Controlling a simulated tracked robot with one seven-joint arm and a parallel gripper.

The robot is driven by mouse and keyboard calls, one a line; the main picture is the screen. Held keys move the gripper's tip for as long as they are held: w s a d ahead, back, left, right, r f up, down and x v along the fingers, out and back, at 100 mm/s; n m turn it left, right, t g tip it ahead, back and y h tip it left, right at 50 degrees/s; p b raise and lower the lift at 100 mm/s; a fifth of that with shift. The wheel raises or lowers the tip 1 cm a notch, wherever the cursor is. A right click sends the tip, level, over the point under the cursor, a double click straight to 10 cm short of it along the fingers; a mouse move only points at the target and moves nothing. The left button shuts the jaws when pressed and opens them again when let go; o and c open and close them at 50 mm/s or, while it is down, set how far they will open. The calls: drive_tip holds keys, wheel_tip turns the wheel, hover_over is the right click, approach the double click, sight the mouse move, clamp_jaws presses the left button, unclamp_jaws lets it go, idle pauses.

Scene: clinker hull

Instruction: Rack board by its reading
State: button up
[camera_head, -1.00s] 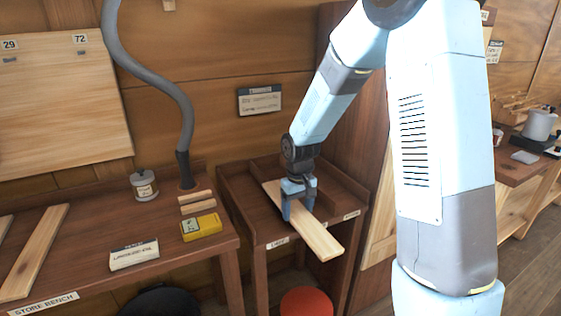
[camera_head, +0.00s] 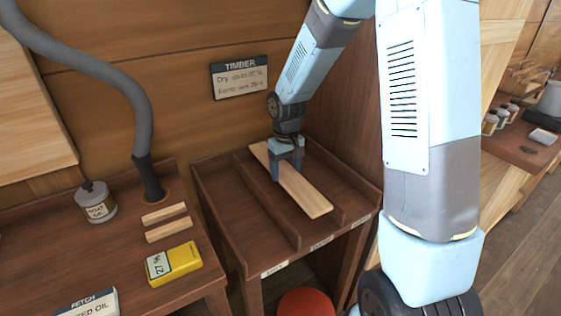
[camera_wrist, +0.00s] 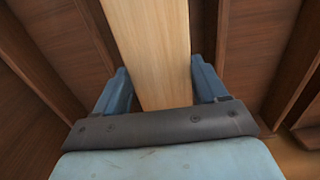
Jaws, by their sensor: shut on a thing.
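The pale board (camera_head: 306,194) lies lengthwise over the middle bay of the timber rack (camera_head: 224,196), between two dividers. I cannot tell whether it rests fully on the rack floor. My gripper (camera_head: 286,170) points down and is shut across the board's width near its middle. In the wrist view the board (camera_wrist: 152,45) runs between both fingers. The yellow meter (camera_head: 174,263) on the bench at left seems to read 27 %. A TIMBER sign (camera_head: 239,77) hangs on the wall above the rack; its smaller lines are hard to read.
The store bench (camera_head: 120,247) at left holds two short wood strips (camera_head: 166,222), a lidded tin (camera_head: 97,203) and a label card (camera_head: 88,303). A grey hose (camera_head: 130,85) rises from it. A red round object (camera_head: 305,302) is below the rack. The rack's side bays look empty.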

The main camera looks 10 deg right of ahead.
sight(284, 172)
drive_tip(key=shift+a+f, duration=0.15)
drive_tip(key=shift+f, duration=0.6)
drive_tip(key=shift+a+f, duration=0.15)
drive_tip(key=shift+f, duration=2.95)
drive_tip(key=shift+f, duration=0.3)
drive_tip(key=o, duration=1.2)
drive_tip(key=shift+o, duration=0.2)
